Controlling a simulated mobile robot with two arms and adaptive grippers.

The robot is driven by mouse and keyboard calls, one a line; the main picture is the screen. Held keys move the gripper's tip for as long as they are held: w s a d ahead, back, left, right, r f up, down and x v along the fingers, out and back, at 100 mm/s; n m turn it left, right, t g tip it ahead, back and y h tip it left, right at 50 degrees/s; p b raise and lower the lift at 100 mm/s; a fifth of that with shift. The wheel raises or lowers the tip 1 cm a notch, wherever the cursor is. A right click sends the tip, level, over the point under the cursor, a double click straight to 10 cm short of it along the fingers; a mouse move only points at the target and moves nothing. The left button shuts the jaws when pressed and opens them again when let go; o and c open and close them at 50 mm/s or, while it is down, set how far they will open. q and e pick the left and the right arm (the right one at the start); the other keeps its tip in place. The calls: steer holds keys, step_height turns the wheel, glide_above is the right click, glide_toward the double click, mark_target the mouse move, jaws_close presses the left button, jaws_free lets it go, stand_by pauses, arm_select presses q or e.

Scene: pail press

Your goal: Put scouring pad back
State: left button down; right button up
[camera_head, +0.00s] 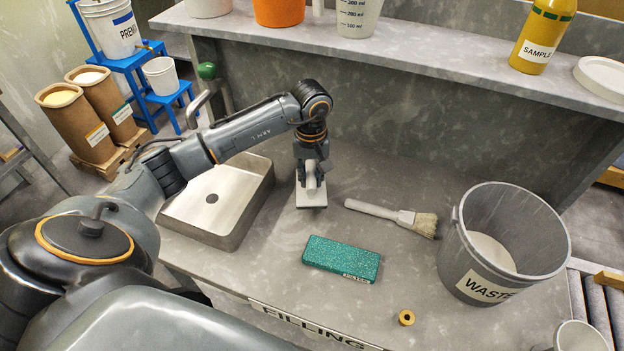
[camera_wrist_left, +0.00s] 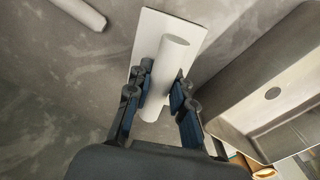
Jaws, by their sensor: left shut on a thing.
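My left gripper (camera_head: 312,178) is shut on that handle. In the left wrist view the fingers (camera_wrist_left: 158,105) lie on both sides of the white handle (camera_wrist_left: 165,75), with the flat plate (camera_wrist_left: 190,28) beyond it. The plate is over the grey bench between the sink and the brush; I cannot tell if it touches the bench. A teal speckled slab (camera_head: 340,257) with a small unreadable label lies nearer, to its lower right. My right gripper is not in view.
A steel sink (camera_head: 225,195) is on the left of the bench. A grey WASTE pail (camera_head: 500,240) stands at the right, and a small brass ring (camera_head: 406,317) lies near the front edge. A shelf (camera_head: 430,45) overhangs the back.

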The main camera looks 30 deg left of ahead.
arm_select(q)
steer(key=shift+w+a+f, duration=0.3)
steer(key=shift+w+f, duration=0.3)
steer(key=shift+f, duration=0.15)
step_height(320, 180, down, 3)
steer(key=shift+f+p, duration=0.1)
steer(key=shift+p, duration=0.35)
steer(key=shift+f+b, duration=0.15)
steer(key=shift+b, duration=0.15)
steer(key=c, duration=1.2)
jaws_free()
